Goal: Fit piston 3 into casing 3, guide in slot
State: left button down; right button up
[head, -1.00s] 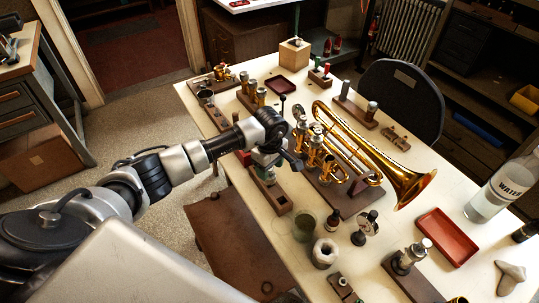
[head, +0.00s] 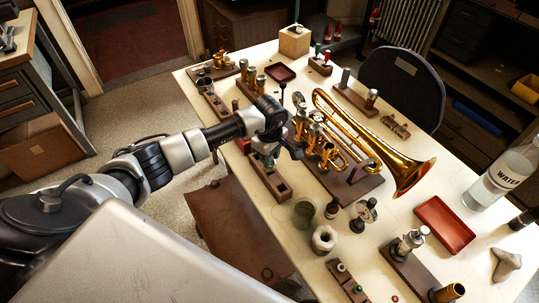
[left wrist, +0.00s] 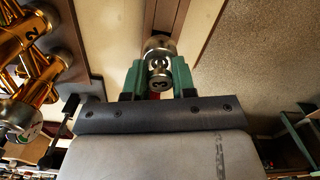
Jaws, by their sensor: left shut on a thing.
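My left gripper (head: 266,160) is over the long dark wooden rack (head: 283,189) beside the horn. In the left wrist view its green fingers (left wrist: 158,80) are closed on piston 3 (left wrist: 157,86), whose silver top end bears a "3". The piston's lower part is hidden, so I cannot tell whether it is clear of the rack. The brass horn (head: 376,152) lies on a brown stand to the right of the gripper, its valve casings close by. A casing marked "2" (left wrist: 32,33) shows in the left wrist view. I cannot make out casing 3 for sure. My right gripper is not in view.
A small glass (head: 303,213), dark bottle (head: 333,208) and white pot (head: 323,239) stand in front of the horn. A red tray (head: 446,224) and water bottle (head: 497,180) are at the right. Several part stands line the back. Bare tabletop shows between them.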

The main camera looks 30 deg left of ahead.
pick_arm(q)
jog(key=shift+r+p, duration=2.65)
jog(key=shift+r, duration=2.15)
jog(key=shift+d, duration=0.1)
